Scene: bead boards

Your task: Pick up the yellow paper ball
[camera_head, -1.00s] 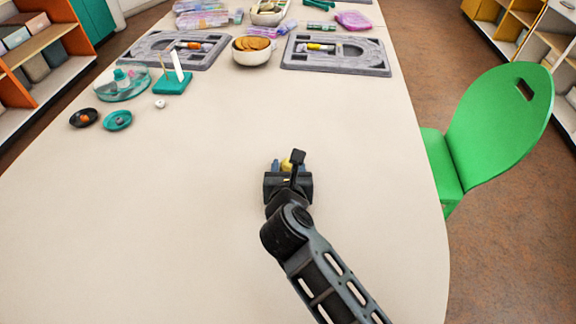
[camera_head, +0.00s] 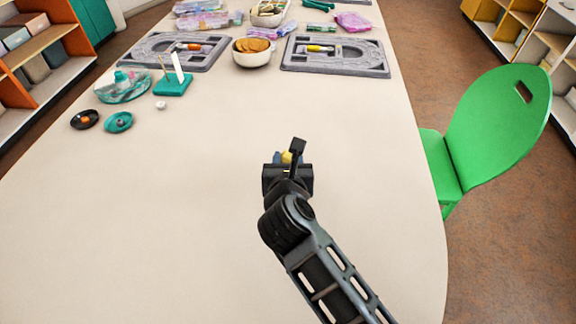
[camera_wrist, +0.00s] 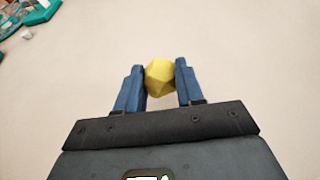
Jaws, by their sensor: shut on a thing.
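The yellow paper ball (camera_wrist: 160,77) sits between the two blue fingers of my gripper (camera_wrist: 160,84) in the wrist view, with both fingertips against its sides. In the head view the yellow paper ball (camera_head: 286,157) shows just beyond my gripper (camera_head: 285,159), partly hidden by the wrist. My gripper is shut on the ball. The pale tabletop lies below; how far the ball is above it I cannot tell exactly.
Two grey bead boards (camera_head: 335,56) (camera_head: 172,50) lie toward the back, with a bowl of round biscuits (camera_head: 253,51) between them. Small dark and teal dishes (camera_head: 118,122) and a teal stand (camera_head: 172,86) are at the left. A green chair (camera_head: 497,128) stands right of the table. The table's middle is clear.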

